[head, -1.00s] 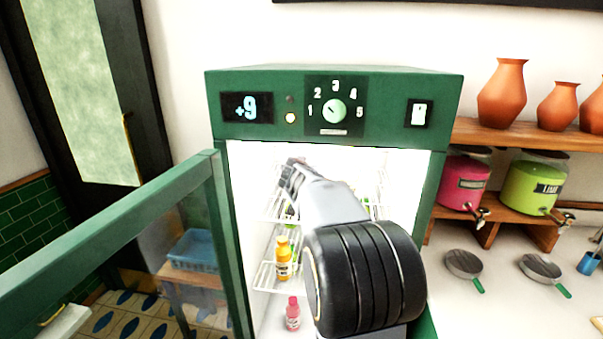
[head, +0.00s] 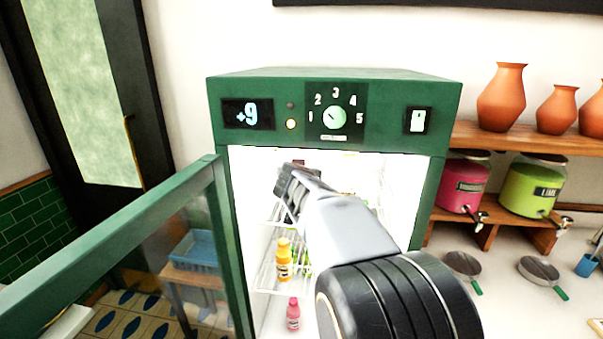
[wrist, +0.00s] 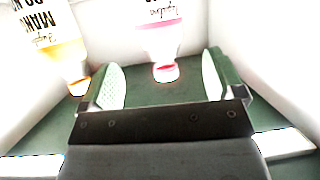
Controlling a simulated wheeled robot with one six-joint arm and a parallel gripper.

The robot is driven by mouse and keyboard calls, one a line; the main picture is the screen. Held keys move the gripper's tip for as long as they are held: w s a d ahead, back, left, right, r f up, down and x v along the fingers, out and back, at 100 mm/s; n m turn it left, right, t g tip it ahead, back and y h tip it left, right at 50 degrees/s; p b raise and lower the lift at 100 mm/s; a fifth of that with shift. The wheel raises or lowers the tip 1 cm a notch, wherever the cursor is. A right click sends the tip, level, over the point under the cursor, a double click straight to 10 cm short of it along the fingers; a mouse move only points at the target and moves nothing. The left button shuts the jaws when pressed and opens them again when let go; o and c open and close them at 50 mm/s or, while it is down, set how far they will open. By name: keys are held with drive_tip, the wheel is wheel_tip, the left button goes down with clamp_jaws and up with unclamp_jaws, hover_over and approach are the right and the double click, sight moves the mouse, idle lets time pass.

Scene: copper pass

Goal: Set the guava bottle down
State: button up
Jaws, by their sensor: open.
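My gripper (head: 294,182) is open and empty inside the top of the lit cooler (head: 230,200). In the wrist view its pads (wrist: 162,82) stand wide apart. In the head view my arm hides most of the upper shelf; a small dark red patch (head: 299,162) shows behind the gripper.
An orange-yellow bottle (wrist: 58,45) is left of the pads in the wrist view. Another yellow bottle (head: 284,262) stands on a lower rack and a pink bottle (head: 293,315) on the cooler floor. The green door (head: 150,220) stands open at left.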

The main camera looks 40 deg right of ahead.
drive_tip(key=s+a+r+n+t+y+p, duration=0.1)
drive_tip(key=s+a+n+t+y, duration=0.25)
drive_tip(key=a, duration=0.65)
drive_tip(key=s+a+r+n+y, duration=0.15)
drive_tip(key=a+n+y, duration=0.35)
drive_tip(key=a, duration=0.5)
drive_tip(key=s+a+f+g, duration=0.3)
drive_tip(key=s+f+g, duration=0.6)
drive_tip(key=s+f, duration=0.5)
drive_tip(key=shift+s+m, duration=0.45)
drive_tip(key=shift+s, duration=0.45)
drive_tip(key=shift+f, duration=0.1)
